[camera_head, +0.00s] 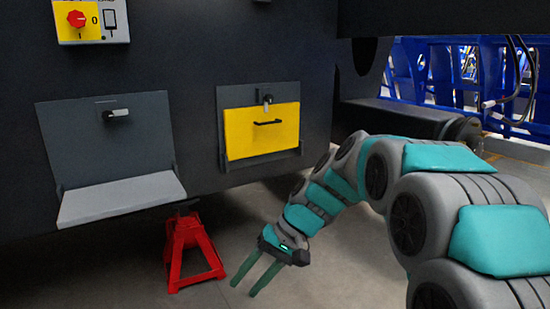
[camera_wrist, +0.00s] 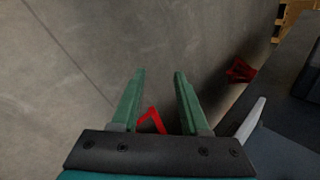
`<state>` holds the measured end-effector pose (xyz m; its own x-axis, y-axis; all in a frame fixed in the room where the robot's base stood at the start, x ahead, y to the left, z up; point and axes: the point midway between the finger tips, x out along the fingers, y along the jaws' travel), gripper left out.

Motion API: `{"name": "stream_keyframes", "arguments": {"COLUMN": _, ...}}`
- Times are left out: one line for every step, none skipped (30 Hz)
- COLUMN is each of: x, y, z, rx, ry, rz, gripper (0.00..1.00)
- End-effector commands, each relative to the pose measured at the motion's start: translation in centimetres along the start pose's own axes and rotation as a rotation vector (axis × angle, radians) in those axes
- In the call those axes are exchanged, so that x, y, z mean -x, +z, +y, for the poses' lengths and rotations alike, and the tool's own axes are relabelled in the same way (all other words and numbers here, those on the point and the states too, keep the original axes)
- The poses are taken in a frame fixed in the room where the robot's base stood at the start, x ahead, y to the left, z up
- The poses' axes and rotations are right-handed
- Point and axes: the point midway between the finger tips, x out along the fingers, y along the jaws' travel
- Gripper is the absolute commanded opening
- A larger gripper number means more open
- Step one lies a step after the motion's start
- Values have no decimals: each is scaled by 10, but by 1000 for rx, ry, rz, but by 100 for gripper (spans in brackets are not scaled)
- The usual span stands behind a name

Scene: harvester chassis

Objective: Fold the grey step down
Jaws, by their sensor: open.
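The grey step (camera_head: 120,198) is a light grey slab at the lower left of the head view. It lies folded out, roughly level, at the foot of its dark grey back panel (camera_head: 90,140). A black latch (camera_head: 116,114) sits near the panel's top. My gripper (camera_head: 243,289) is open and empty, low over the floor, right of and below the step and apart from it. In the wrist view, the open fingers (camera_wrist: 159,74) point over bare floor. A pale edge (camera_wrist: 250,122) right of them looks like the step.
A yellow step (camera_head: 262,130) is folded up against its panel, with a black latch above. A red jack stand (camera_head: 190,250) stands under the chassis between step and gripper. Open floor lies below.

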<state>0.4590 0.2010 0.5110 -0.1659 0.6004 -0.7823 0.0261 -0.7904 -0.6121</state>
Motion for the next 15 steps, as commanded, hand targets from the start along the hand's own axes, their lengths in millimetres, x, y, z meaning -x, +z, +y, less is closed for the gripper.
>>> {"name": "stream_keyframes", "arguments": {"x": 3, "y": 19, "z": 9, "rx": -9, "ry": 38, "rz": 1, "gripper": 45}}
{"name": "stream_keyframes", "arguments": {"x": 3, "y": 29, "z": 16, "rx": -15, "ry": 62, "rz": -2, "gripper": 45}}
{"name": "stream_keyframes", "arguments": {"x": 5, "y": 43, "z": 24, "rx": -22, "ry": 94, "rz": -1, "gripper": 45}}
{"name": "stream_keyframes", "arguments": {"x": 5, "y": 53, "z": 31, "rx": -28, "ry": 118, "rz": -1, "gripper": 45}}
{"name": "stream_keyframes", "arguments": {"x": 6, "y": 63, "z": 38, "rx": -35, "ry": 142, "rz": -3, "gripper": 45}}
{"name": "stream_keyframes", "arguments": {"x": 7, "y": 77, "z": 47, "rx": -42, "ry": 174, "rz": -2, "gripper": 45}}
{"name": "stream_keyframes", "arguments": {"x": 8, "y": 87, "z": 54, "rx": -46, "ry": 198, "rz": -2, "gripper": 45}}
{"name": "stream_keyframes", "arguments": {"x": 8, "y": 97, "z": 62, "rx": -51, "ry": 223, "rz": -2, "gripper": 45}}
{"name": "stream_keyframes", "arguments": {"x": 9, "y": 111, "z": 71, "rx": -59, "ry": 255, "rz": -3, "gripper": 45}}
{"name": "stream_keyframes", "arguments": {"x": 10, "y": 121, "z": 78, "rx": -65, "ry": 278, "rz": -3, "gripper": 45}}
{"name": "stream_keyframes", "arguments": {"x": 11, "y": 131, "z": 86, "rx": -70, "ry": 302, "rz": -3, "gripper": 45}}
{"name": "stream_keyframes", "arguments": {"x": 12, "y": 145, "z": 96, "rx": -76, "ry": 334, "rz": -3, "gripper": 45}}
{"name": "stream_keyframes", "arguments": {"x": 13, "y": 156, "z": 103, "rx": -81, "ry": 358, "rz": -4, "gripper": 45}}
{"name": "stream_keyframes", "arguments": {"x": 13, "y": 166, "z": 110, "rx": -87, "ry": 380, "rz": -5, "gripper": 45}}
{"name": "stream_keyframes", "arguments": {"x": 15, "y": 178, "z": 120, "rx": -93, "ry": 410, "rz": -3, "gripper": 45}}
